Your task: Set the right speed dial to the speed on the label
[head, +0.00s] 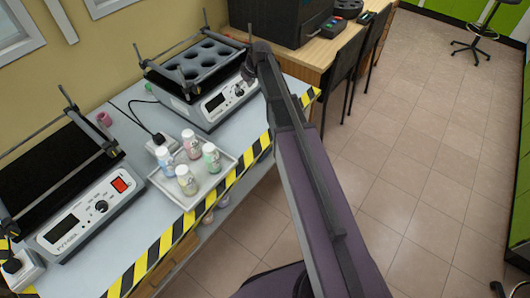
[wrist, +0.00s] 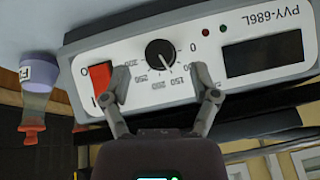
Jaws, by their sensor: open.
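The right shaker (head: 215,106) stands on the bench. Its white front panel (wrist: 200,90) fills much of the wrist view, showing a black speed dial (wrist: 160,53), a red switch (wrist: 101,77) and a dark display (wrist: 265,54). The dial is ringed by numbers, with 150, 200 and 250 legible; its exact setting is hard to read. My gripper (wrist: 162,84) is open, its fingers spread just in front of the panel near the dial, with nothing between them. In the head view my arm partly covers this area. Labelled bottles (head: 191,145) stand in a tray; their writing is too small to read.
A white tray (head: 160,184) holds the bottles in front of the right shaker. The left shaker (head: 80,222) has its own dial and a lit red switch. Striped tape (head: 150,255) marks the bench edge. Chairs (head: 345,75) and open floor lie to the right.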

